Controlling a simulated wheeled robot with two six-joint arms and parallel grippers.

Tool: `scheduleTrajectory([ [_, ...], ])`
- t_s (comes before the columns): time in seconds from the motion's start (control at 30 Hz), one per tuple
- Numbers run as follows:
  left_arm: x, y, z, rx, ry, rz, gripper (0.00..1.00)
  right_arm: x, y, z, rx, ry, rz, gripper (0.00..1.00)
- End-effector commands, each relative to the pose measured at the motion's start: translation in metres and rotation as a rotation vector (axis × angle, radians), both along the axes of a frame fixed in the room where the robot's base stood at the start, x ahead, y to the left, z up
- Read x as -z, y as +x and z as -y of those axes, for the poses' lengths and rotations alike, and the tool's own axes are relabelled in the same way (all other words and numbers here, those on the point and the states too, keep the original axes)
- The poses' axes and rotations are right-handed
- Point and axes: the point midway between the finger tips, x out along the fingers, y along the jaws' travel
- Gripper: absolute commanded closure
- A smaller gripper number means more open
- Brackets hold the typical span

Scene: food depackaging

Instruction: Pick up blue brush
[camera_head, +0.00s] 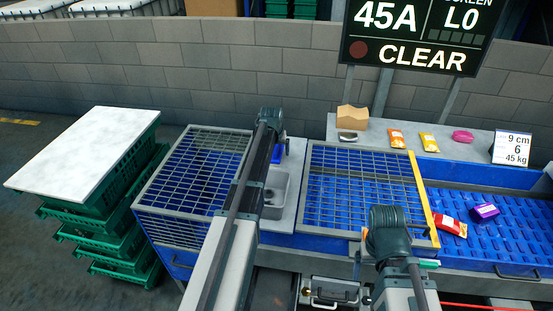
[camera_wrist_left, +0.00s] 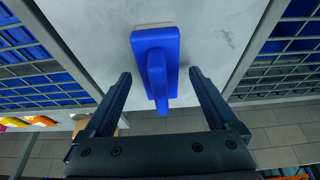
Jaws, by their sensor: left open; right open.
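The blue brush (camera_wrist_left: 150,42) lies on a grey panel in the left wrist view, its handle pointing toward the bottom of the picture. A sliver of the brush (camera_head: 277,153) shows beside my left arm in the head view. My left gripper (camera_wrist_left: 160,75) is open and empty, its two fingers on either side of the brush handle and not visibly touching it. My left wrist hides much of the panel in the head view. My right gripper (camera_head: 388,232) is over the front of the right grid; its fingers are mostly hidden.
Blue bins under metal grids (camera_head: 190,185) flank the panel, and a grey tray (camera_head: 281,190) is set in it. A ledge behind holds a cardboard box (camera_head: 352,117) and several packages. A blue belt (camera_head: 520,225) carries a red packet (camera_head: 449,225) and purple package (camera_head: 485,212). Green crates stand left.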

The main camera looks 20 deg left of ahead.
Motion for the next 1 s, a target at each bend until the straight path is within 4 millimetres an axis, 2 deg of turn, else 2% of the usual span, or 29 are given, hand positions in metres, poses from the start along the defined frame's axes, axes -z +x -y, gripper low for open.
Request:
scheduleTrajectory([
  [0.17,-0.0012,-0.0001,0.0002,0.0,0.0,0.0,0.07,-0.0012,0.0,0.0,0.0,0.0,0.0,0.13],
  [0.67,-0.0012,-0.0002,0.0002,0.0,0.0,0.0,0.97,-0.0012,0.0,0.0,0.0,0.0,0.0,0.13],
  [0.7,-0.0012,-0.0002,0.0001,0.0,0.0,0.0,1.0,-0.0012,0.0,0.0,0.0,0.0,0.0,0.13],
  [1.0,-0.0037,-0.0002,0.0002,0.0,0.0,0.0,1.0,-0.0036,0.0,0.0,0.0,0.0,0.0,0.13],
])
